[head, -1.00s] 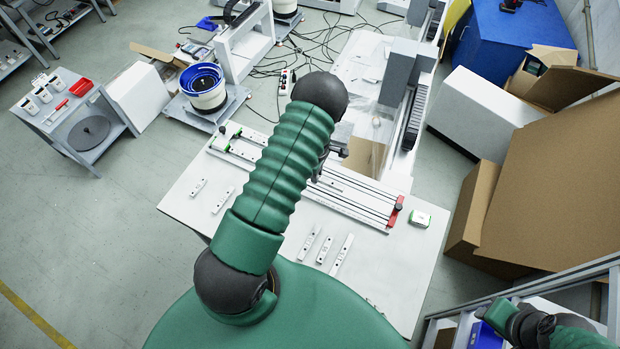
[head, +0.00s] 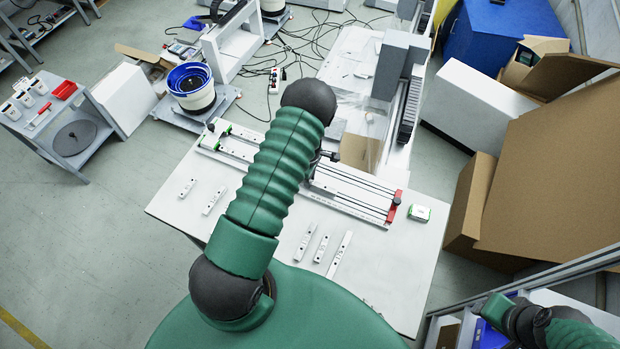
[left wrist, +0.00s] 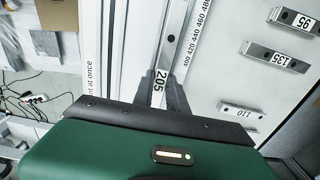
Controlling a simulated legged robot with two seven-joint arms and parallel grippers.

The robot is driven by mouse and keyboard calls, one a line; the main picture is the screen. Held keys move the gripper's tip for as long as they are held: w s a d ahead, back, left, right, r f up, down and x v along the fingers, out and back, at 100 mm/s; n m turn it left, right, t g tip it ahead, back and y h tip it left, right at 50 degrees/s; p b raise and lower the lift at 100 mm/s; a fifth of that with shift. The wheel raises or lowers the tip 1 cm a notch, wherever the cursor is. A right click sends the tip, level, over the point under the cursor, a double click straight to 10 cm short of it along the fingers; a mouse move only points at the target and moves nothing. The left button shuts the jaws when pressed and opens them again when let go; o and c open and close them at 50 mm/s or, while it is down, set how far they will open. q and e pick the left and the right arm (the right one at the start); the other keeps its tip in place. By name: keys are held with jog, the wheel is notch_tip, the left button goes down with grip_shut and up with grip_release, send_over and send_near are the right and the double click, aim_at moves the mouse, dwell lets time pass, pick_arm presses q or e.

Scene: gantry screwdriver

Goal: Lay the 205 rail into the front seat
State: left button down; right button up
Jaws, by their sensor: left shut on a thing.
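The 205 rail (left wrist: 170,45) is a pale bar with dark holes and a "205" label, seen in the left wrist view. My left gripper (left wrist: 161,98) is shut on its labelled end. The rail lies lengthwise along the white fixture, close to a printed scale (left wrist: 197,40). I cannot tell whether it touches the seat. In the head view the fixture (head: 350,190) lies across the table, with a red end piece at its right.
Several loose rails lie on the white table (head: 395,270), including the 135 rail (left wrist: 275,57) and 110 rail (left wrist: 240,110). A green-and-white box (head: 419,212) sits right of the fixture. Grey upright machinery (head: 398,70) stands behind it. Large cardboard (head: 560,170) stands at right.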

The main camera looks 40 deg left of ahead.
pick_arm(q)
jog(key=shift+a, duration=0.15)
jog(key=shift+f+b, duration=0.45)
jog(key=shift+f, duration=0.05)
jog(key=c, duration=1.3)
grip_release()
jog(key=shift+o, duration=0.2)
notch_tip(320, 180, up, 17)
jog(key=b, duration=0.1)
jog(key=shift+w, duration=0.1)
notch_tip(320, 180, up, 7)
jog(key=p, duration=0.6)
